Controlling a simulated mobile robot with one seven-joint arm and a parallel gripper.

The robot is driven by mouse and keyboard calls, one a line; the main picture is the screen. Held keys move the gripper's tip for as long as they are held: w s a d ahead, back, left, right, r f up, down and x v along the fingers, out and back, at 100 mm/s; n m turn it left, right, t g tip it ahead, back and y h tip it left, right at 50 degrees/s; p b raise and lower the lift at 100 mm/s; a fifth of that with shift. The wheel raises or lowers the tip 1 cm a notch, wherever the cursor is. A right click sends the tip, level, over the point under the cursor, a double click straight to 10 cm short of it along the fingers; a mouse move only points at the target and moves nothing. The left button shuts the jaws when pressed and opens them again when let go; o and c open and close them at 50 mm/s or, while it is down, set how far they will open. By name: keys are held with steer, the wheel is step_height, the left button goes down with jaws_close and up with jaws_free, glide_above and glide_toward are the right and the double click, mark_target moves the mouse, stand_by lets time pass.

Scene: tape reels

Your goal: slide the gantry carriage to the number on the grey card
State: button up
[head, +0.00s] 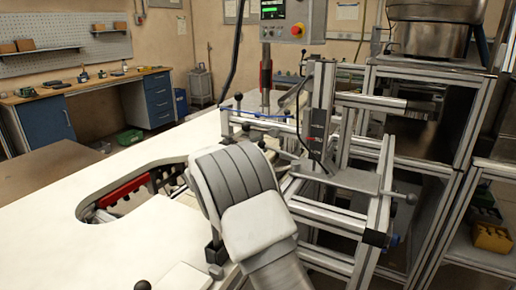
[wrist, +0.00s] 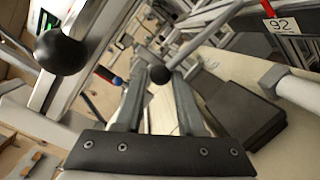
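My gripper (wrist: 162,82) shows in the wrist view with its two grey fingers apart. A black ball knob (wrist: 160,75) on a thin rod appears at the gap between the fingertips; I cannot tell whether they touch it. A pale card (wrist: 282,26) reading 92 is at the upper right, beside a red strip (wrist: 267,8). I cannot tell whether this is the grey card. In the head view, the upright metal assembly (head: 319,115) on the aluminium frame may be the gantry carriage. My arm hides my gripper there.
A larger black knob (wrist: 61,50) is close to my gripper at the left of the wrist view. In the head view, the white worktop (head: 60,225) has an opening with a red part (head: 125,190). A metal rack (head: 470,150) stands at the right.

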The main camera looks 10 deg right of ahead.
steer(key=o, duration=0.4)
steer(key=shift+r, duration=0.15)
steer(key=shift+c, duration=0.2)
steer(key=p+v, duration=0.1)
steer(key=v, duration=1.6)
steer(key=shift+s+a+r+p, duration=0.1)
steer(key=shift+s+r+p, duration=0.05)
steer(key=shift+p, duration=0.15)
